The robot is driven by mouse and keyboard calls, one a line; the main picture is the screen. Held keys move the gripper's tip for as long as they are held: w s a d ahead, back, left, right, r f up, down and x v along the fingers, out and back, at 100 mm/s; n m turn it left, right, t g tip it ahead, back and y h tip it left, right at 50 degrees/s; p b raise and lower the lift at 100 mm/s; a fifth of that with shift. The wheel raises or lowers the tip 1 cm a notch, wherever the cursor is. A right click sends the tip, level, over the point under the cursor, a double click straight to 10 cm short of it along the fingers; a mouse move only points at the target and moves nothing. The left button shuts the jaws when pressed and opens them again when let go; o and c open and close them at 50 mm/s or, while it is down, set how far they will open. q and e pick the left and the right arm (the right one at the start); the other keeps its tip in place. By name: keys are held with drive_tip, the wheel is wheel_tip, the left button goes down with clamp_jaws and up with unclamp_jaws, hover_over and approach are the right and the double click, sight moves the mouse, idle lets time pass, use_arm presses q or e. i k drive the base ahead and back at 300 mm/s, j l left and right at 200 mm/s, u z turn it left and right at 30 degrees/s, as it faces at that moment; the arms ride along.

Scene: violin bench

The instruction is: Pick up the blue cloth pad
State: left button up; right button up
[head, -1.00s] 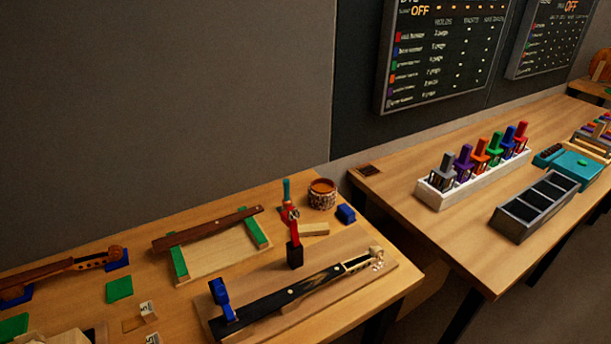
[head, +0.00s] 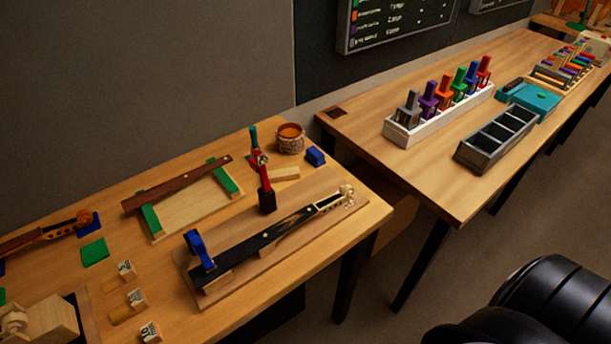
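Two blue things on the near bench could match the pad. A small blue block-like piece (head: 315,156) sits at the back right corner, beside the woven cup. A flat blue pad (head: 88,222) lies at the left, partly hidden under the scroll end of a brown violin neck (head: 45,236). I cannot tell which one is cloth. Neither gripper's fingers are in view.
A dark fingerboard on a wooden board (head: 265,240) with a blue clamp (head: 198,250) fills the front. A red tool on a stand (head: 266,198) and cup (head: 290,138) stand behind. A gap separates the right bench (head: 420,180), which holds a white rack (head: 440,115) and grey tray (head: 495,140).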

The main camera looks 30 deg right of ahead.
sight(315, 157)
drive_tip(key=l+u, duration=0.15)
drive_tip(key=l, duration=0.35)
drive_tip(key=l+u, duration=0.2)
drive_tip(key=l, duration=0.3)
drive_tip(key=k+l+u, duration=0.15)
drive_tip(key=l, duration=0.35)
